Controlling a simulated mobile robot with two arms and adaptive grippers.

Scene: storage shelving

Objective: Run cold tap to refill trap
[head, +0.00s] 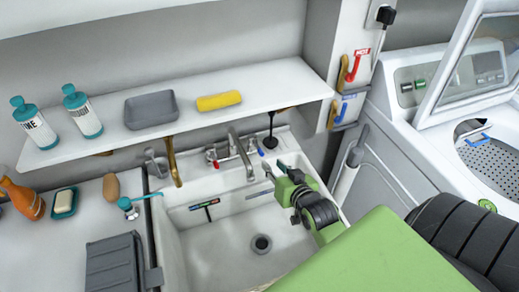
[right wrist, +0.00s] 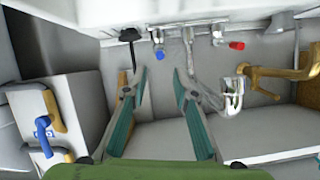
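My right gripper (head: 274,171) is over the back right of the sink, just in front of the blue-marked tap. In the right wrist view its teal fingers (right wrist: 159,76) are spread and empty. The blue tap (right wrist: 159,52) is beyond the tips there, and the red tap (right wrist: 237,46) is further right. My left gripper is not in view.
A white shelf (head: 185,120) above the sink holds bottles, a grey tray (head: 151,110) and a yellow sponge (head: 219,100). A black-handled plunger-like object (head: 270,131) stands close to the blue tap. An open washing machine (head: 470,110) is at right.

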